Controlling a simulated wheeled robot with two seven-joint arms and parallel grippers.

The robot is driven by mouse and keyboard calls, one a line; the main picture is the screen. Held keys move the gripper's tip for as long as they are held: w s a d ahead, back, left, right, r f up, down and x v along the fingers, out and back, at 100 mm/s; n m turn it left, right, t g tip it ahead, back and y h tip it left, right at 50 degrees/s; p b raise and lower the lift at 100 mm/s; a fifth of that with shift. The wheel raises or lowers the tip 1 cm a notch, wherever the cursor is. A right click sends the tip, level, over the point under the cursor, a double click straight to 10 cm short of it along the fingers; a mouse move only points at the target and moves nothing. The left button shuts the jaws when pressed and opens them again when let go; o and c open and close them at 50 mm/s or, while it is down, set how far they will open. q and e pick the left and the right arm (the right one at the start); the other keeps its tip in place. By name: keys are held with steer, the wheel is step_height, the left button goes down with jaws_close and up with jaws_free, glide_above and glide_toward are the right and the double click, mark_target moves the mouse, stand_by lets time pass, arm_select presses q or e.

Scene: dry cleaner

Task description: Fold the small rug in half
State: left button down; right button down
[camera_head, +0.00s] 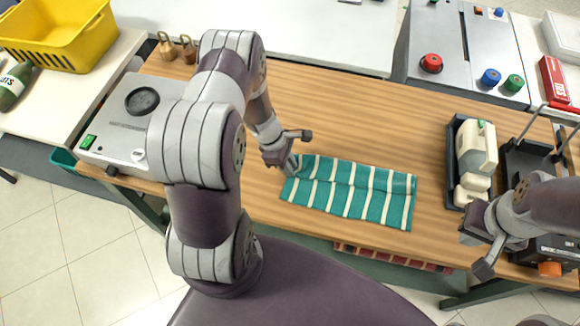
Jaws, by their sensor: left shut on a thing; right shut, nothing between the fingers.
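The small rug (350,192) is teal with cream stripes and lies on the wooden table (330,115), near its front edge. It shows as a long narrow strip with a crease or layer edge running along its length. My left gripper (290,165) is at the rug's left end, shut on the rug near its far left corner; its fingertips hide that corner. My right gripper (478,240) is shut and empty, to the right of the rug near the table's front edge, apart from the rug.
A grey machine (122,120) stands at the left, with brass weights (177,48) behind. At the right are a cream device in a dark tray (473,160) and a black stand (527,165). A control box with coloured buttons (465,45) stands behind. Table behind the rug is clear.

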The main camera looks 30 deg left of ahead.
arm_select(q)
steer(key=w+d+r+p, duration=0.2)
steer(key=d+r+p, duration=1)
steer(key=r, duration=0.3)
steer(key=w+d+f+b, duration=0.1)
steer(key=d+f, duration=0.2)
steer(key=d, duration=0.3)
steer(key=w+d+f+b, duration=0.1)
steer(key=d+f+b, duration=0.1)
steer(key=d, duration=0.4)
steer(key=w+d+f+b, duration=0.1)
steer(key=w+d+f, duration=0.1)
steer(key=d+f, duration=0.2)
steer(key=shift+w+d+f+b, duration=0.1)
steer(key=shift+d+f+b, duration=0.1)
steer(key=shift+d, duration=0.35)
steer(key=shift+d+f+b, duration=0.15)
steer(key=shift+d+b, duration=0.05)
steer(key=shift+d, duration=0.3)
steer(key=shift+d+f, duration=0.25)
steer(key=shift+d, duration=0.1)
steer(key=shift+c, duration=1.4)
jaws_free()
